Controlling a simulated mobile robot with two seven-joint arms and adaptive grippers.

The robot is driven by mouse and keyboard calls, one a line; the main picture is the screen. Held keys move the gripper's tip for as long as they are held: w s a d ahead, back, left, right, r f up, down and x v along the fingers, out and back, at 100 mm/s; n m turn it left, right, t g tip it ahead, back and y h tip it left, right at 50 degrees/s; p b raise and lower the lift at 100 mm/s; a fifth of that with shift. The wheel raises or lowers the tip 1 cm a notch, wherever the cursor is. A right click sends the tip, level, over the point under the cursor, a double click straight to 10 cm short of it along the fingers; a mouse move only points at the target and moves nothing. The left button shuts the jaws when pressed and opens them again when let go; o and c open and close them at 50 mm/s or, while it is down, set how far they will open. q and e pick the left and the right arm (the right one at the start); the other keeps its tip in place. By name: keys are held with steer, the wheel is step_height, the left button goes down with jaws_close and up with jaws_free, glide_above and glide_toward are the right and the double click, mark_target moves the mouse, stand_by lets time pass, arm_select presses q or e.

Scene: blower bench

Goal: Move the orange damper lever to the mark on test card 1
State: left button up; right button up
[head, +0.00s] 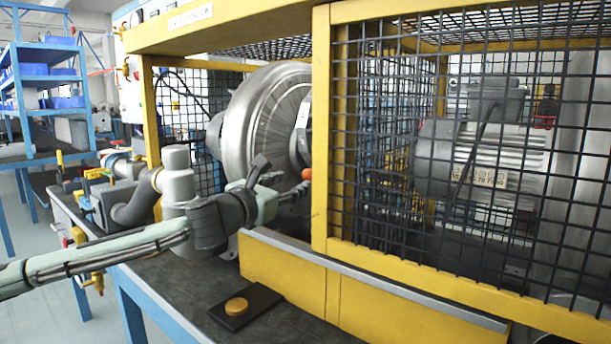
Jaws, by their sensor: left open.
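A small orange knob (306,174), which looks like the end of the damper lever, shows in front of the silver blower housing (268,108), beside a yellow frame post. The rest of the lever is hidden. My left gripper (284,178) reaches in from the left, open and empty, with its fingers just left of the knob. I cannot tell whether a finger touches it. I cannot make out test card 1 or its mark. My right gripper is not in view.
A yellow guard frame with black mesh (375,170) encloses a grey motor (470,165) on the right. A low yellow panel (285,275) stands below the gripper. A black plate with a yellow button (236,306) lies on the dark bench. Grey pipework (178,185) stands behind my arm.

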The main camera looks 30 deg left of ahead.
mark_target(305, 177)
arm_select(q)
steer(key=shift+w+d+r, duration=0.1)
steer(key=shift+w+r, duration=0.1)
steer(key=shift+w, duration=0.45)
steer(key=w, duration=0.1)
steer(key=w+p, duration=0.2)
steer(key=w, duration=0.1)
steer(key=shift+a, duration=0.25)
steer(key=shift+w+f, duration=0.2)
steer(key=shift+w, duration=0.55)
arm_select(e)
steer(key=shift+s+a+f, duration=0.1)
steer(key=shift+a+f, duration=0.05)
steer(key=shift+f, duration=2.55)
arm_select(q)
steer(key=shift+c, duration=0.3)
jaws_close()
